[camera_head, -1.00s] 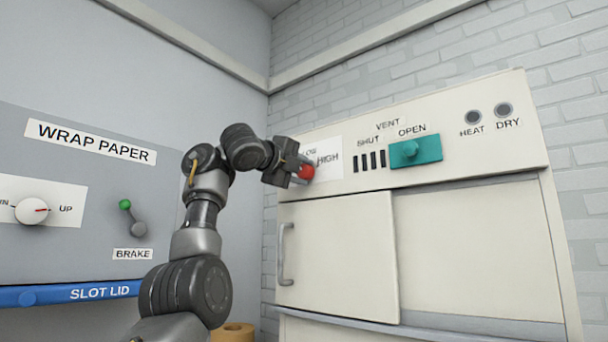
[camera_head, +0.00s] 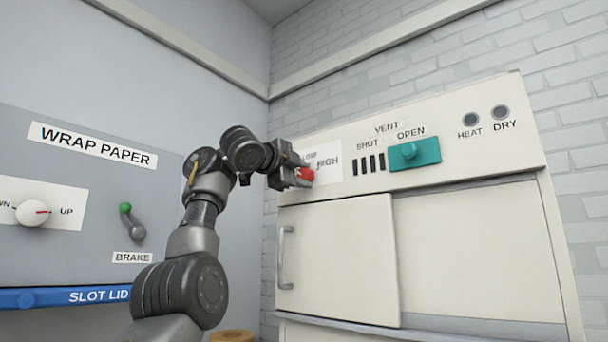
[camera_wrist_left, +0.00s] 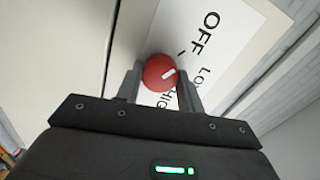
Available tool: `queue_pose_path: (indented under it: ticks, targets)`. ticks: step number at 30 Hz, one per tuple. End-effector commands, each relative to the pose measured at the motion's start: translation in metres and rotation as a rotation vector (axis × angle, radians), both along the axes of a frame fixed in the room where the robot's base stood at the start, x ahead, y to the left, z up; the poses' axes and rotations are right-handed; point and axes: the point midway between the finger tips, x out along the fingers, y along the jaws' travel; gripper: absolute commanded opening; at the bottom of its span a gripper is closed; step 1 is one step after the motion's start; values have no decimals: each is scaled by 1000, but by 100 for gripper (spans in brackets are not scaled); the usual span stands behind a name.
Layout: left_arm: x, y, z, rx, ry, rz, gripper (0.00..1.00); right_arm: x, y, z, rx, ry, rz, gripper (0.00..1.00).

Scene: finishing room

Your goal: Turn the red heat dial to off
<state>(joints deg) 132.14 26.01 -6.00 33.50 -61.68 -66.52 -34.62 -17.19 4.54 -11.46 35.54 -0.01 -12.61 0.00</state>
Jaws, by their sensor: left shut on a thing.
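The red heat dial (camera_head: 305,175) is on a white label plate (camera_head: 328,167) at the left end of the cream cabinet's panel. My left gripper (camera_head: 298,177) reaches it from the left and is shut on it. In the left wrist view the dial (camera_wrist_left: 160,73) sits between the two fingers (camera_wrist_left: 159,88). Its white mark points right and slightly up, roughly between the printed OFF (camera_wrist_left: 211,20) and LOW. In the head view OFF is hidden behind my gripper. My right gripper is not in view.
Right of the dial are vent slots, a teal vent slider (camera_head: 414,152) at OPEN, and the dark HEAT and DRY lamps. Below is a sliding door with a handle (camera_head: 285,257). At left, the wrap paper panel has a white knob (camera_head: 33,212) and a green-tipped brake lever (camera_head: 131,221).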

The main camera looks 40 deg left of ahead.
Motion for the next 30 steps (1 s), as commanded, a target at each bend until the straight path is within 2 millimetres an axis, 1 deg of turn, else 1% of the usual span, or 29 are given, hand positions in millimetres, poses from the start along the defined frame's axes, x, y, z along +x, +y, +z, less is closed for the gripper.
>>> queue_pose_path:
  ticks: [1, 9, 10, 14, 21, 24, 26, 29, 30]
  targets:
    - [-2, 1, 3, -6, -7, -1, 15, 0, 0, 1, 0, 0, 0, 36]
    - [-2, 1, 3, -6, -7, -1, 15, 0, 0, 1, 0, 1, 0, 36]
    - [-2, 0, 3, -6, -7, -1, 42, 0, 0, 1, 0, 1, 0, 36]
    - [-1, 0, 2, -4, -5, -1, 59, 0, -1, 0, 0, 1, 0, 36]
    - [0, 0, 1, -2, -2, -1, 59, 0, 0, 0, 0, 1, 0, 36]
    - [-3, 0, 0, -2, -2, -1, 59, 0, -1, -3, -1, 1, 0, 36]
    - [-9, 0, -1, -3, -3, -1, 59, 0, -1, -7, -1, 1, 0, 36]
    - [-25, -1, -3, -3, -5, -1, 59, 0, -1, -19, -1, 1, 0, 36]
    - [-33, -1, -3, -2, -6, -1, 59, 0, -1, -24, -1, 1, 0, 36]
